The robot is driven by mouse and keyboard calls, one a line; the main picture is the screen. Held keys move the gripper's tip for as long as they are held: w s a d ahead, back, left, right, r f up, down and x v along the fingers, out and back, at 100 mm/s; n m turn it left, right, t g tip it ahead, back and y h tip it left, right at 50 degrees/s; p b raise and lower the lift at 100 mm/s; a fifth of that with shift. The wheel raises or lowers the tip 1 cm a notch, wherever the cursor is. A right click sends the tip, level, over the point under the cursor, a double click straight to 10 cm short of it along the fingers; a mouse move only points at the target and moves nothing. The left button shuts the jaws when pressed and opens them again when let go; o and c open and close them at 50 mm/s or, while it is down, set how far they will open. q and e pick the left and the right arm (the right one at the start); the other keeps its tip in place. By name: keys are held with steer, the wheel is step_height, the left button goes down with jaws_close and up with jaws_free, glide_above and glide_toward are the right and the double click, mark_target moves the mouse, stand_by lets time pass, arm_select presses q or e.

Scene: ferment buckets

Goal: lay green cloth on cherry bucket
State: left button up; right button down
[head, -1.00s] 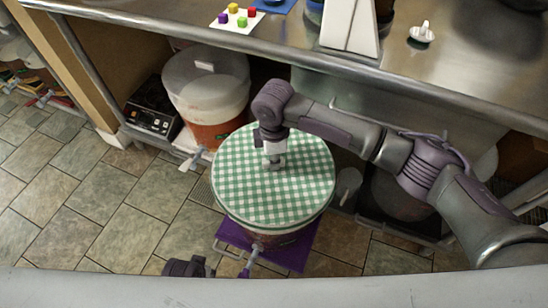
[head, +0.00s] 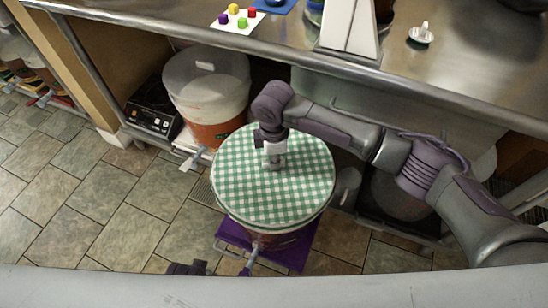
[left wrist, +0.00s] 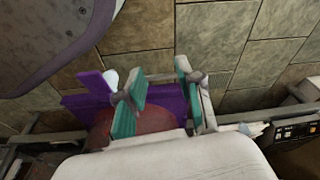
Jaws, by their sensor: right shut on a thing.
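The green-and-white checked cloth (head: 237,184) lies flat and round over the top of the cherry bucket (head: 281,240), whose dark red side shows below its edge. The bucket stands on a purple platform (head: 293,258). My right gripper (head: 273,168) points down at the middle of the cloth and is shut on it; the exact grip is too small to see. Part of my left gripper shows at the bottom of the head view. In the left wrist view, the left gripper (left wrist: 158,100) has its teal fingers apart with nothing between them, over the platform and a reddish bucket side.
A white-lidded bucket (head: 207,84) with red contents and a spigot stands at the back left, beside a black scale (head: 151,113). The steel counter (head: 455,65) is behind, with small coloured cubes on a white card (head: 236,24). Tiled floor is free at left.

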arm_select(q)
steer(key=shift+f, duration=0.5)
steer(key=shift+s, duration=0.15)
stand_by(0.6)
arm_select(e)
steer(key=shift+f+p, duration=0.1)
steer(key=shift+p, duration=0.25)
arm_select(q)
steer(key=shift+s+a+f, duration=0.1)
steer(key=shift+s+f, duration=0.35)
steer(key=shift+f, duration=0.2)
steer(key=shift+w, duration=0.1)
steer(key=shift+f, duration=0.1)
steer(key=shift+s+f, duration=0.45)
steer(key=shift+s, duration=0.15)
